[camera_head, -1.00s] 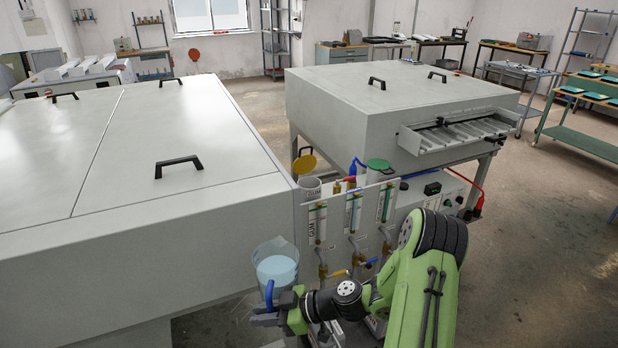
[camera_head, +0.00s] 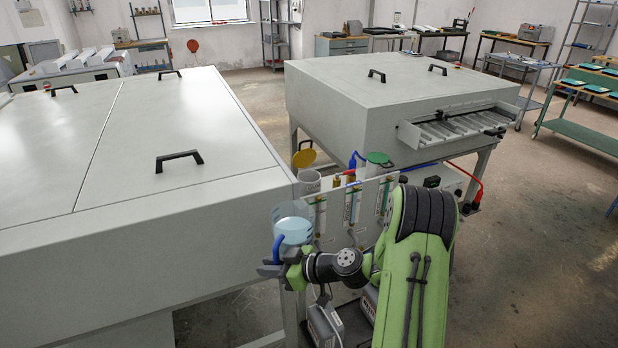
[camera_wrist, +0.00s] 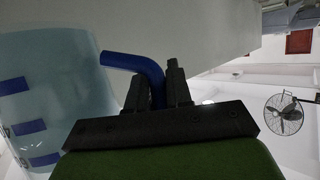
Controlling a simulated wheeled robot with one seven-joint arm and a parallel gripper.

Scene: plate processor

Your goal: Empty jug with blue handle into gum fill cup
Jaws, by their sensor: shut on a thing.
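My gripper (camera_head: 275,268) is shut on the blue handle (camera_head: 278,247) of a clear jug (camera_head: 294,226). The jug holds pale blue liquid and looks about upright, near the front corner of the left machine. In the wrist view the blue handle (camera_wrist: 150,72) sits between my two fingers (camera_wrist: 160,90), with the jug's side (camera_wrist: 60,75) and its blue marks at left. The gum fill cup (camera_head: 309,182) is a whitish cylinder with its yellow lid (camera_head: 303,158) swung open. It stands just behind and above the jug in the head view.
A second fill cup with a green lid (camera_head: 378,158) stands to the right on the same panel (camera_head: 340,205). The large grey left machine (camera_head: 150,205) is close beside the jug. The other machine (camera_head: 390,95) stands behind. A fan (camera_wrist: 285,113) shows in the wrist view.

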